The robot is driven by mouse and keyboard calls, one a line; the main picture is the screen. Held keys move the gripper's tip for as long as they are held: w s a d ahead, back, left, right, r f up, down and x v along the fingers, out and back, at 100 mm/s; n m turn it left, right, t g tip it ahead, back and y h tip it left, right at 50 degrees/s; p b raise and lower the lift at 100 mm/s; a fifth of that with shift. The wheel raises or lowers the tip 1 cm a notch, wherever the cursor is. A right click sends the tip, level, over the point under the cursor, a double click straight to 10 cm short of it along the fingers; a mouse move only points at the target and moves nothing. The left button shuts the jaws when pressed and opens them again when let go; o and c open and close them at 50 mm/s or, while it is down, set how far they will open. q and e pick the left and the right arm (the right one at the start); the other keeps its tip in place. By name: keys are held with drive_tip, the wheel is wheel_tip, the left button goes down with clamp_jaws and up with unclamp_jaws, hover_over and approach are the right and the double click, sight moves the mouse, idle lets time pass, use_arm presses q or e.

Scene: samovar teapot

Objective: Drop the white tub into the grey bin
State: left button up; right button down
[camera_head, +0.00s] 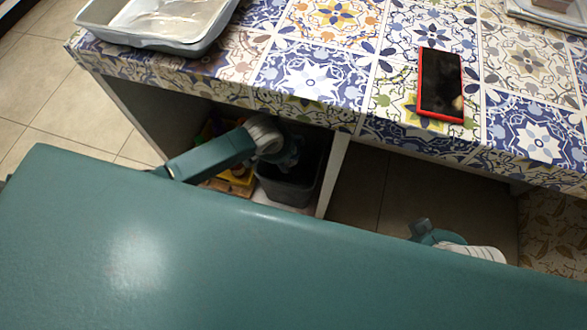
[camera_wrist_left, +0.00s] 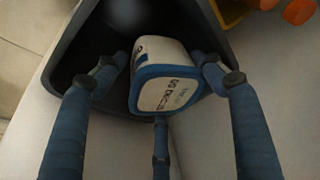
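The white tub (camera_wrist_left: 168,88), with blue edging and dark lettering, lies tilted inside the grey bin (camera_wrist_left: 72,58) in the left wrist view. My left gripper (camera_wrist_left: 162,80) has its fingers spread on both sides of the tub, with a gap on the left side. In the head view the grey bin (camera_head: 288,188) stands on the floor of the left compartment under the counter. My left gripper (camera_head: 287,152) reaches down over it, and the tub is hidden there. My right gripper (camera_head: 424,229) shows only partly, low on the right; its fingers are not clear.
A divider panel (camera_head: 333,176) stands right of the bin. Yellow and orange things (camera_head: 234,184) lie left of it. The tiled counter overhead carries a grey tray (camera_head: 205,42) and a red-edged phone (camera_head: 440,84). The right compartment floor (camera_head: 375,190) looks clear.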

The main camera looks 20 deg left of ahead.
use_arm(q)
drive_tip(key=o, duration=0.5)
drive_tip(key=shift+v, duration=3.75)
